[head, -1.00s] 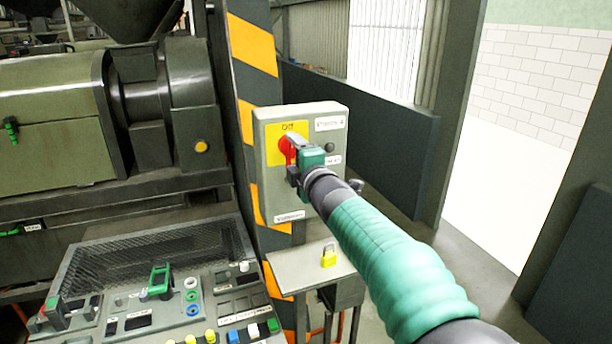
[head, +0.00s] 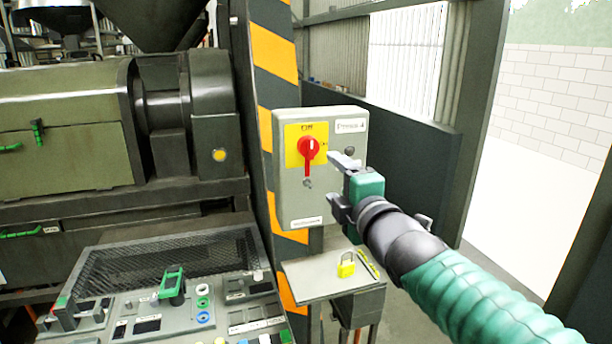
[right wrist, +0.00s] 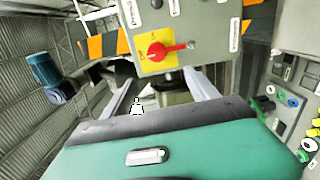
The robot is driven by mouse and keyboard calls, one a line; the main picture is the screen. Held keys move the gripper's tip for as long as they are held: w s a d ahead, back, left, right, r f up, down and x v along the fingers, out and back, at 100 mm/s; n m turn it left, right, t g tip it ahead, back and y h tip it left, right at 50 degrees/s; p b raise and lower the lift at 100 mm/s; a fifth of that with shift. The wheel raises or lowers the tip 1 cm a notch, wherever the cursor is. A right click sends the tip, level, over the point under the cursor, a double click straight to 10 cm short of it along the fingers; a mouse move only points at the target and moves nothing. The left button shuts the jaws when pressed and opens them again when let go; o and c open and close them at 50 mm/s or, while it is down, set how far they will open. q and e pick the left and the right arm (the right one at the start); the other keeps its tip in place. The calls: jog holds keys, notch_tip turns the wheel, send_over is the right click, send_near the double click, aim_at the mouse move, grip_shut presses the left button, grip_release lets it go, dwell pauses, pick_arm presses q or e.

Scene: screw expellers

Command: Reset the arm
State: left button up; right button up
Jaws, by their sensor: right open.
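My right gripper (head: 338,178) is open and empty, just right of the grey switch box (head: 294,208) and apart from its red rotary switch (head: 308,150). The switch has a yellow backing plate, and its handle points down in the head view. In the right wrist view the red switch (right wrist: 160,50) lies beyond the open fingers (right wrist: 165,98), near the top middle. My left gripper is in neither view.
A control panel (head: 150,308) with buttons and a green-handled lever is at the lower left. A striped post (head: 278,60) stands behind the box. Open floor lies at the right.

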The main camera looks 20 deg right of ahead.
jog(key=s+f+m+g+h+p, duration=0.1)
jog(key=s+f+m+g+p, duration=0.3)
jog(key=f, duration=0.7)
jog(key=s+f+m+g+p, duration=0.15)
jog(key=f+m+g, duration=0.3)
jog(key=f, duration=0.65)
jog(key=s+a+f+m+g+p, duration=0.2)
jog(key=s+f+m+g, duration=0.4)
jog(key=s+f+m, duration=0.4)
jog(key=s+f+p, duration=0.1)
jog(key=s+f, duration=0.4)
jog(key=s, duration=0.4)
jog(key=shift+g, duration=0.35)
